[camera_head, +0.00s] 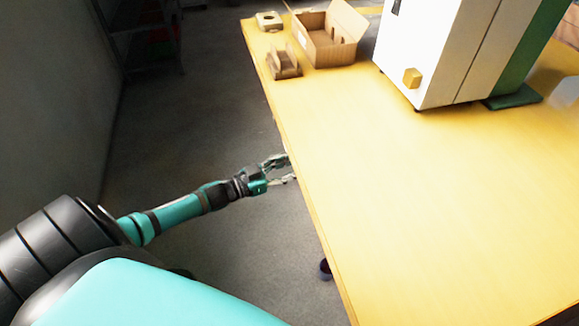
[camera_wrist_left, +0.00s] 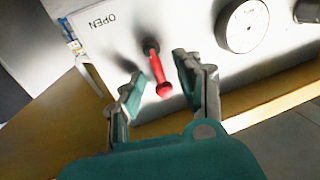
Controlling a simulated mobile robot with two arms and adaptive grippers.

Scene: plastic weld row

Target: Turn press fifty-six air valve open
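In the left wrist view, a red valve lever (camera_wrist_left: 157,68) with a dark pivot at its upper end sits on a pale panel (camera_wrist_left: 190,25). The lever points down toward my gripper, its rounded red end nearest to me. The word OPEN is printed on the panel to the left of the lever. My left gripper (camera_wrist_left: 157,72) is open, one finger on each side of the lever, with visible gaps. In the head view my left gripper (camera_head: 287,169) is at the table's left edge; the valve does not show there. My right gripper is not in view.
A round gauge or dial (camera_wrist_left: 242,25) and a dark knob (camera_wrist_left: 307,11) are on the panel right of the lever. In the head view, the yellow table (camera_head: 420,200) carries an open cardboard box (camera_head: 326,40), small brown parts (camera_head: 284,62) and a white machine (camera_head: 433,50).

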